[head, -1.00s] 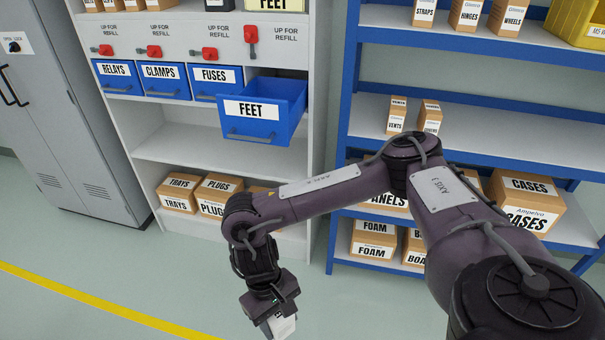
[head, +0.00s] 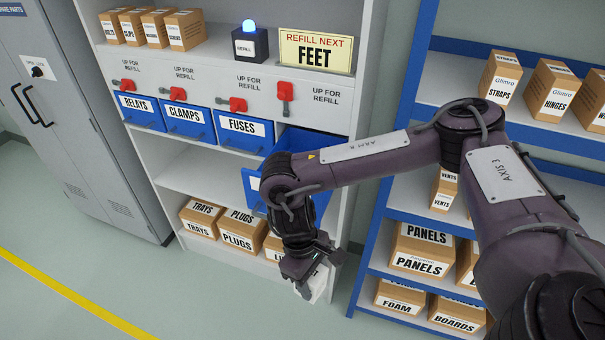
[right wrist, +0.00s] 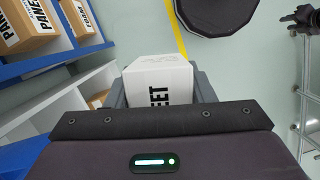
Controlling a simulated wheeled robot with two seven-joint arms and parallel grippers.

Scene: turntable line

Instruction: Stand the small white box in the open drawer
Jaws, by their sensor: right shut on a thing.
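The small white box (head: 319,291) is in my right gripper (head: 308,284), low in front of the white shelving. In the right wrist view the box (right wrist: 158,75) sits between the two grey fingers, its black lettering partly covered by the gripper body. The open blue drawer (head: 308,141) is the rightmost in its row, pulled out. My right arm covers most of its front and inside. The gripper is below the drawer. A dark shape at the right wrist view's upper right looks like my left gripper (right wrist: 294,19); its jaws are unclear.
Shut blue drawers RELAYS (head: 139,111), CLAMPS (head: 186,124) and FUSES (head: 243,132) are left of the open one. Red levers sit above. A yellow FEET sign (head: 316,50) and a blue lamp (head: 249,27) stand on top. A blue rack (head: 395,190) with cartons is close on the right.

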